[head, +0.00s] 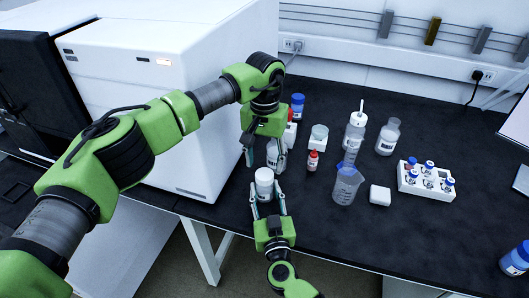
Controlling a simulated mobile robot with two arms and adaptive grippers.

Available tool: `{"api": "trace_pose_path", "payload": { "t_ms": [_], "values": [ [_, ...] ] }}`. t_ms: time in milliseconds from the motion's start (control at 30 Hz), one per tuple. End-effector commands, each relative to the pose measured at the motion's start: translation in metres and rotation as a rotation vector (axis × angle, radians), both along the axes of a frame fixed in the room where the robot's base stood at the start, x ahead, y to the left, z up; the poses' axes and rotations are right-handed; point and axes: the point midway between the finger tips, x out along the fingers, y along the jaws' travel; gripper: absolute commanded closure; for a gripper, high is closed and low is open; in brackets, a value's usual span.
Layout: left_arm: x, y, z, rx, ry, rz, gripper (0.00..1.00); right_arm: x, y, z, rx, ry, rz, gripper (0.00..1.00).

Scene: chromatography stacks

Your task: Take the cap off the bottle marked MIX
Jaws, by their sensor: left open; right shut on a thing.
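A white bottle (264,184) is held near the table's front edge; its pale round top faces up and no label on it can be read. My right gripper (267,204) is shut on this white bottle from the front, one finger on each side. My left gripper (263,152) is open and points down, just behind and above the white bottle. A second whitish bottle with a dark-printed label (276,158) stands behind, partly hidden by the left gripper. The print is too small to tell which bottle is marked MIX.
A large white instrument (150,90) blocks the left. The front right bench is mostly clear.

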Motion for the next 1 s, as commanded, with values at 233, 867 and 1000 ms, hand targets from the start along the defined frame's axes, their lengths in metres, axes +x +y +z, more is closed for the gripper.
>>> {"api": "trace_pose_path", "payload": {
  "t_ms": [233, 867, 1000],
  "values": [
    [-0.001, 0.000, -0.036, 0.001, 0.003, 0.002, 0.51, 0.000, 0.000, 0.000, 0.000, 0.000, 0.000, 1.00],
    [0.000, 0.000, -0.047, 0.000, 0.000, 0.003, 0.91, 0.000, 0.000, 0.000, 0.000, 0.000, 0.000, 1.00],
    [0.000, 0.000, -0.047, 0.001, 0.000, 0.029, 0.91, 0.000, 0.000, 0.000, 0.000, 0.000, 0.000, 1.00]
  ]
}}
